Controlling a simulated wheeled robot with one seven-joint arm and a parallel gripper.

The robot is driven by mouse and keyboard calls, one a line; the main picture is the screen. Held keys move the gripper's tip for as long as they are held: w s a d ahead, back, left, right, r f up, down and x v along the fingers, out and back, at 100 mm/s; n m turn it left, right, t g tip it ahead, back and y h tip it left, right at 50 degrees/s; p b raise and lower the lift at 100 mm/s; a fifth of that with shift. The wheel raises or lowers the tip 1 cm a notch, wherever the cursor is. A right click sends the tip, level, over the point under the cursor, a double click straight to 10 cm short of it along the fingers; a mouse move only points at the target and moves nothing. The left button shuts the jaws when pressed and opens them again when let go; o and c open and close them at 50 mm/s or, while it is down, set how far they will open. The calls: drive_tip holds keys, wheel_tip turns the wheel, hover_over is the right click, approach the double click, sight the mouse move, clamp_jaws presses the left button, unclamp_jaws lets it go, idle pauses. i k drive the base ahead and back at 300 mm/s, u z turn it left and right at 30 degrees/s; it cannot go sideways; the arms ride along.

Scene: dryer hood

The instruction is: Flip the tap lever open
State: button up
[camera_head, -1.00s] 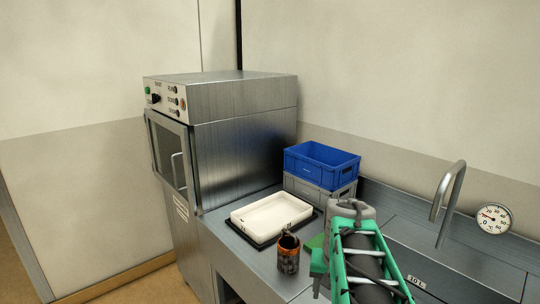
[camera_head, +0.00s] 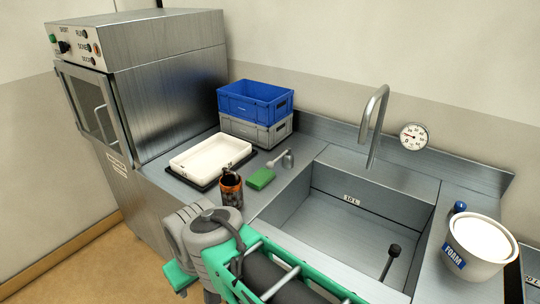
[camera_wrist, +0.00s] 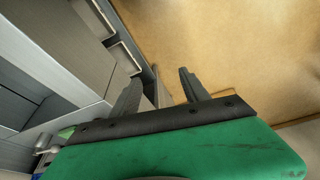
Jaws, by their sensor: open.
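The curved metal tap spout (camera_head: 374,128) rises behind the sink (camera_head: 350,208) in the head view. I cannot make out for certain which part is the tap lever. A thin stem with a black knob (camera_head: 393,250) stands at the right side of the sink, and a small blue-topped piece (camera_head: 460,206) is on the counter right of it. My gripper (camera_wrist: 158,90) is open and empty in the wrist view, its two dark fingers apart over the tan floor. My arm covers the sink's front left in the head view; the fingertips do not show there.
A white FOAM tub (camera_head: 472,250) stands right of the sink. On the left counter are a white tray (camera_head: 212,153), a dark can (camera_head: 230,190), a green block (camera_head: 261,178), and a blue crate (camera_head: 254,100) on a grey one (camera_head: 258,134). The steel hood machine (camera_head: 165,85) is further left.

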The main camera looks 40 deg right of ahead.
sight(269, 164)
drive_tip(key=u, duration=0.65)
drive_tip(key=i, duration=1.55)
drive_tip(key=z, duration=0.8)
drive_tip(key=i, duration=0.2)
drive_tip(key=z, duration=0.3)
